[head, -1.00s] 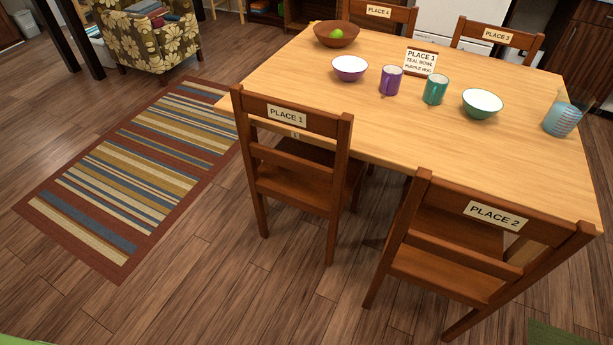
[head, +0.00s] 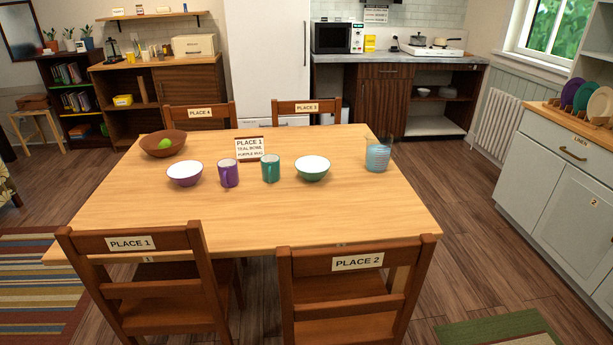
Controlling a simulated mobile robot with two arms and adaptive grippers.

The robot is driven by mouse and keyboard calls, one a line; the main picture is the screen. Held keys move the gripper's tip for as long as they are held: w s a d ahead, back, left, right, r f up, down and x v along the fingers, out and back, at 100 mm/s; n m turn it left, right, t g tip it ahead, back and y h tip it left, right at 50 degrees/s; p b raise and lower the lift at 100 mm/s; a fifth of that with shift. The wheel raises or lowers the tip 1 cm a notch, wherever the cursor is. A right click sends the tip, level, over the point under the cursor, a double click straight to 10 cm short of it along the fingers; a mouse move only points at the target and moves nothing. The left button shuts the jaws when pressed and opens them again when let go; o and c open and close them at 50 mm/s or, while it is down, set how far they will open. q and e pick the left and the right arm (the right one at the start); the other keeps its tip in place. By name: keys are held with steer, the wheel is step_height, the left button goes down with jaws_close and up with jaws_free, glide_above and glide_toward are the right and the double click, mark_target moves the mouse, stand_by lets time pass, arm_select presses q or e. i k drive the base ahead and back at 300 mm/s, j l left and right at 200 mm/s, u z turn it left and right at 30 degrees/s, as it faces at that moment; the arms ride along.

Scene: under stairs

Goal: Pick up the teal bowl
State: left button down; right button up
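The teal bowl (head: 313,170), green-teal outside and white inside, stands upright on the wooden table (head: 260,220), right of the teal mug (head: 270,168). The purple mug (head: 228,173) and a purple bowl (head: 185,174) stand further left in the same row. A sign (head: 250,149) behind the mugs reads "PLACE 1, TEAL BOWL, PURPLE MUG". Neither of my grippers shows in the head view.
Chairs marked PLACE 1 (head: 130,243) and PLACE 2 (head: 358,262) block the near side. Floor right of the table is open.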

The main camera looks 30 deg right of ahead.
mark_target(312, 167)
steer(key=l+u, duration=0.1)
steer(key=l, duration=1.1)
steer(key=l+u, duration=0.1)
steer(key=l, duration=0.4)
steer(key=k+l+u, duration=0.15)
steer(key=l, duration=0.3)
steer(key=l+u, duration=0.1)
steer(key=l, duration=0.35)
steer(key=k+l+u, duration=0.1)
steer(key=l, duration=0.35)
steer(key=k+l+u, duration=0.1)
steer(key=l, duration=0.35)
steer(key=k+l+u, duration=0.15)
steer(key=l, duration=0.3)
steer(key=k, duration=0.05)
